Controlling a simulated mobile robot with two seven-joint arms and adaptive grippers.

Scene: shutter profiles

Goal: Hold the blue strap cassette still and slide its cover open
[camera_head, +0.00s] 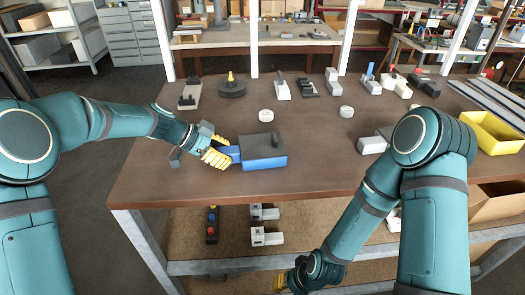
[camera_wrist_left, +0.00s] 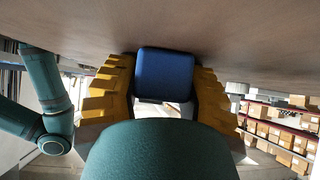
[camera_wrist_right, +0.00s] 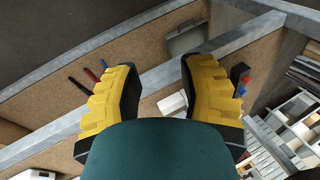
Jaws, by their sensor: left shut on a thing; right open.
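The blue strap cassette (camera_head: 264,163) lies on the brown table, left of its middle. Its dark grey cover (camera_head: 262,146) lies over the top, with a raised dark knob near its right end. My left gripper (camera_head: 222,153) is shut on the cassette's blue left end. In the left wrist view that blue end (camera_wrist_left: 164,75) sits between the yellow fingers. My right gripper (camera_wrist_right: 160,85) is open and empty, below the tabletop and away from the cassette. In the head view it shows only partly at the bottom edge.
A white block (camera_head: 372,145) lies right of the cassette, near my right arm. A yellow bin (camera_head: 492,132) stands at the right. A lower shelf (camera_head: 340,232) holds small parts.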

